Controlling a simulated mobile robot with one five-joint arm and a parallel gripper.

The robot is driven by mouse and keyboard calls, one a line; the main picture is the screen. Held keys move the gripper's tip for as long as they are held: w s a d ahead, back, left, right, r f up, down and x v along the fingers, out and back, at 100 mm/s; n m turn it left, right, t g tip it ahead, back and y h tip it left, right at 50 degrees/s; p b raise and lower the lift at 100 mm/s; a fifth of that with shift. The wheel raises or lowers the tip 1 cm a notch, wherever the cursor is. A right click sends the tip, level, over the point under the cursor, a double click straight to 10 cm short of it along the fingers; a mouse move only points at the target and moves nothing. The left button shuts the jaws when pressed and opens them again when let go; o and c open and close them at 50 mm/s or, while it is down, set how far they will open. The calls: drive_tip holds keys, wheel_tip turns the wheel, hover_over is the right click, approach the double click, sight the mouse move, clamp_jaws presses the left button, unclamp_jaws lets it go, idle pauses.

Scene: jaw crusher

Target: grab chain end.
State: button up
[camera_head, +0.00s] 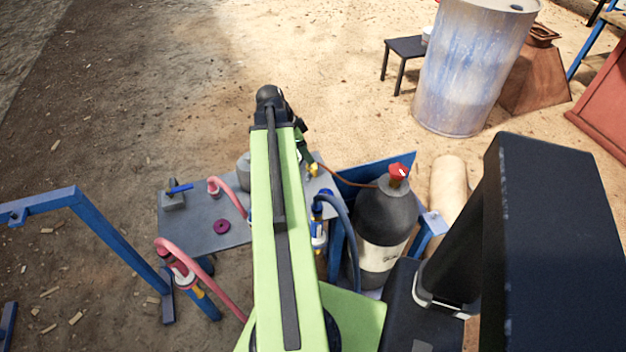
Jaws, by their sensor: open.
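I cannot make out a chain or a chain end in the camera_head view. My green arm rises through the middle of the picture to a dark joint at its top and covers part of the bench behind it. A short part of my arm shows just right of that joint, angled downward. I cannot make out my gripper's fingers; they are hidden or too small to tell from the clutter there.
A grey bench (205,236) carries a purple ring (222,226), a blue-handled vise-like block (173,200) and pink hoses (232,196). A dark gas cylinder (383,222) stands right of my arm. A blue frame (110,222) is left; a worn drum (468,70) stands behind. Sandy ground is open beyond.

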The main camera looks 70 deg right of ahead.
sight(315, 167)
drive_tip(key=b+x, duration=0.2)
drive_tip(key=x, duration=0.2)
drive_tip(key=shift+f+b, duration=0.35)
drive_tip(key=shift+b, duration=0.05)
drive_tip(key=shift+s+f, duration=0.1)
drive_tip(key=shift+f, duration=0.1)
drive_tip(key=shift+d+r, duration=0.1)
drive_tip(key=b+x, duration=0.5)
drive_tip(key=shift+d+f, duration=0.1)
drive_tip(key=shift+f, duration=0.15)
drive_tip(key=shift+w+r, duration=0.2)
drive_tip(key=shift+w, duration=0.05)
clamp_jaws()
